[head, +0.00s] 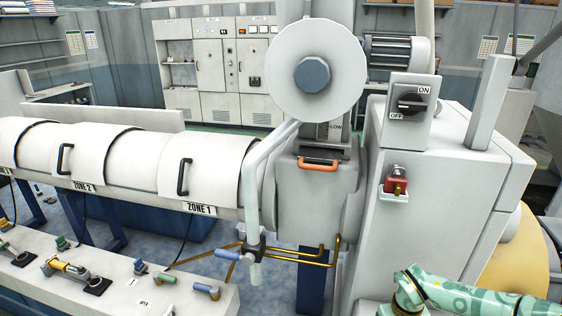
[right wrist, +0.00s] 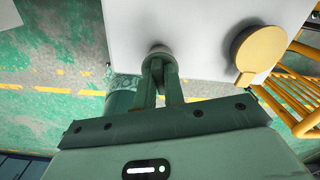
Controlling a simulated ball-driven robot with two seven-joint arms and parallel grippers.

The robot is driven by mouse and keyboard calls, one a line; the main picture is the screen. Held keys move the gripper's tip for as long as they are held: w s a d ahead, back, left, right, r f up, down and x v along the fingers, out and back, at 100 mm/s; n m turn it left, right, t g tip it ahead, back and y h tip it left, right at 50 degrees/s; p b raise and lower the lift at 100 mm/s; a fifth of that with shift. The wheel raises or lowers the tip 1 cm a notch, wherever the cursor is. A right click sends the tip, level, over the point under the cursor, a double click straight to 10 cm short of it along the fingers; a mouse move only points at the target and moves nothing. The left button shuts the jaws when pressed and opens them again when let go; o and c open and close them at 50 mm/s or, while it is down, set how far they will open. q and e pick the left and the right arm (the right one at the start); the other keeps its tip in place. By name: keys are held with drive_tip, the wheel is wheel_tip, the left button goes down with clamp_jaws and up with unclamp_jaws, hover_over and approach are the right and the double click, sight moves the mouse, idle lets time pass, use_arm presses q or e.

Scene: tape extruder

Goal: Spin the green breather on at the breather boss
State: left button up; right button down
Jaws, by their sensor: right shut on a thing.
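In the right wrist view my right gripper (right wrist: 160,66) has its two fingers close together at a small round greyish thing (right wrist: 159,52) against a pale housing (right wrist: 205,25). I take this to be the breather, at the place of its boss. The fingers cover much of it, and its green colour does not show clearly. I cannot tell how far it sits on the boss, or see any thread. In the head view only my right arm shows, at the lower right; its gripper is out of frame. My left gripper is in neither view.
A yellow round cap (right wrist: 252,50) stands out from the housing to the right of the fingers. A yellow railing (right wrist: 288,98) is further right. The head view shows the extruder barrel (head: 130,160), a switch box (head: 410,98) and a red padlock (head: 397,179).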

drive_tip(key=shift+m, duration=0.9)
drive_tip(key=m+p, duration=0.2)
drive_tip(key=m, duration=0.1)
drive_tip(key=shift+s, duration=0.1)
drive_tip(key=c, duration=1.4)
unclamp_jaws()
wheel_tip(320, 180, up, 8)
drive_tip(key=p, duration=0.7)
drive_tip(key=shift+r+p, duration=0.1)
drive_tip(key=shift+p, duration=0.3)
